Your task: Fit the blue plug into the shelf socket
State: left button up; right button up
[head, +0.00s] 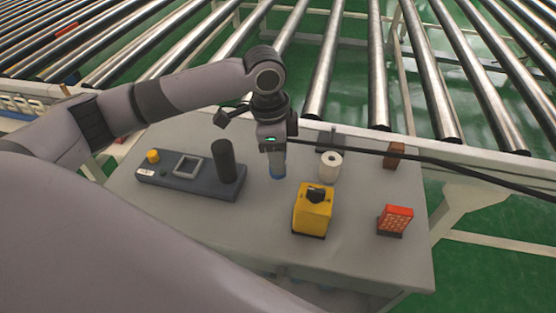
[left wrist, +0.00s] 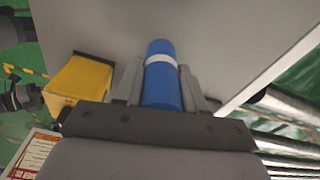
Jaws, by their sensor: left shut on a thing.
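A dark base (head: 205,188) to the left carries a square open frame (head: 187,166); whether this is the shelf socket I cannot tell. My right gripper is not in view.
A black cylinder (head: 224,160) and a yellow knob (head: 153,156) stand on the dark base. A yellow box (head: 313,211), white roll (head: 330,166), brown block (head: 395,154) and red-orange block (head: 396,219) are on the table (head: 362,240). A roller conveyor lies behind.

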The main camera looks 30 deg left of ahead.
pick_arm(q)
jog(key=shift+f, duration=0.95)
jog(key=o, duration=1.1)
jog(key=shift+f, duration=0.1)
jog(key=shift+o, duration=0.2)
